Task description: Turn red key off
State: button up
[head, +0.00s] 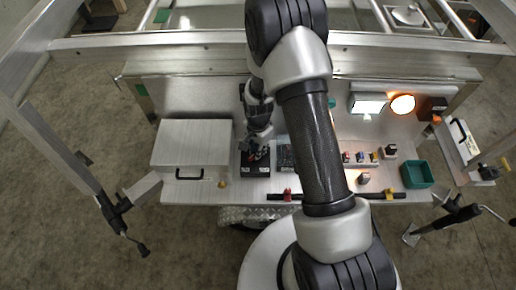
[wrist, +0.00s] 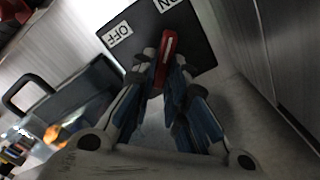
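The red key (wrist: 167,58) stands on a black switch plate (wrist: 201,45) in the wrist view. The plate carries a white OFF label (wrist: 117,33) and a white ON label (wrist: 166,3). The key's far end points up the picture, nearer the ON label than the OFF label. My gripper (wrist: 165,62) has its fingers drawn together, one on each side of the key, and appears shut on it. In the head view the black switch box (head: 256,169) lies on the bench below my gripper (head: 256,146), which largely hides the key.
A silver case (head: 193,145) stands left of the switch box. A dark panel (head: 286,157) lies close on its right. Small switches (head: 362,157), a green bin (head: 417,174), a white lamp (head: 368,104) and an orange lamp (head: 402,104) are farther right. A trailer rail (head: 150,42) crosses behind.

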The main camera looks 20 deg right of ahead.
grip_shut()
jog(key=shift+n, duration=0.3)
jog(key=n, duration=0.3)
jog(key=shift+w+a+n, duration=0.2)
jog(key=shift+w+n, duration=0.05)
jog(key=shift+n, duration=0.05)
jog(key=n, duration=0.6)
jog(key=shift+w+a, duration=0.2)
jog(key=shift+a, duration=0.15)
jog(key=n, duration=0.4)
jog(key=shift+a, duration=0.25)
jog(key=shift+a+n, duration=0.25)
jog(key=shift+n, duration=1.55)
jog(key=o, duration=0.5)
grip_release()
jog(key=shift+s, duration=0.1)
